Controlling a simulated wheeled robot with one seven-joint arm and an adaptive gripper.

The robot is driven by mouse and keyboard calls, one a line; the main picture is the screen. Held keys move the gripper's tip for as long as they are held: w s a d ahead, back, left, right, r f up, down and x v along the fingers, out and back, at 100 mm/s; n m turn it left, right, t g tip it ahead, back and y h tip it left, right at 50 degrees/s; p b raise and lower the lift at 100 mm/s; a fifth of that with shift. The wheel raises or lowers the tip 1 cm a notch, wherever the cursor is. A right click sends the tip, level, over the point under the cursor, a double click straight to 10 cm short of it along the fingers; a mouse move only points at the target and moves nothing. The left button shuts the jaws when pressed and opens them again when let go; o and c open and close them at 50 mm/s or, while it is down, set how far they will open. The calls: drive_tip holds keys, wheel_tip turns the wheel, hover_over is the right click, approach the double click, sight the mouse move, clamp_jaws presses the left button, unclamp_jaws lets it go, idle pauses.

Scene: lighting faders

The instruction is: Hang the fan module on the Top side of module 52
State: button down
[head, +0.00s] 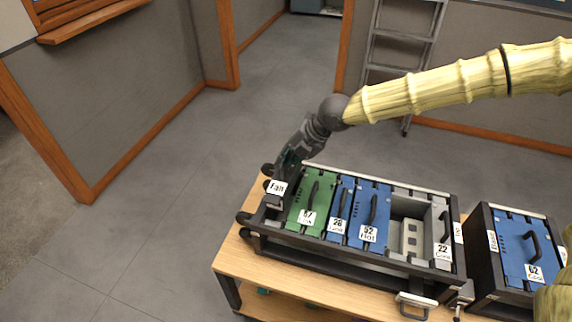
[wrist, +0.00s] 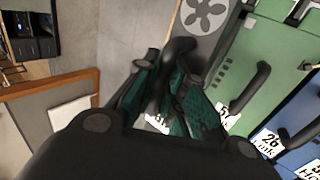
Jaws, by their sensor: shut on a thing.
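The fan module (head: 277,188), dark with a white "fan" label, is at the left end of the rack. In the wrist view its grey face with a fan symbol (wrist: 207,14) shows beside the green module. My gripper (head: 288,160) is shut on its black handle (wrist: 180,52), between the green finger pads. I cannot tell whether the module is seated or slightly raised; its lower part is hidden. A blue module labelled "Hot", whose number looks like 52 (head: 370,212), stands in the rack's middle, right of blue module 26 (head: 340,208).
A green module (head: 312,195) stands next to the fan module. Right of the "Hot" module is an open bay (head: 410,209), then grey module 22 (head: 440,228). A separate case (head: 480,245) holds blue module 62 (head: 525,250). The wooden table (head: 232,262) has bare room at its left front.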

drive_tip(key=shift+r+p, duration=2.35)
drive_tip(key=shift+r, duration=0.6)
drive_tip(key=shift+f, duration=0.1)
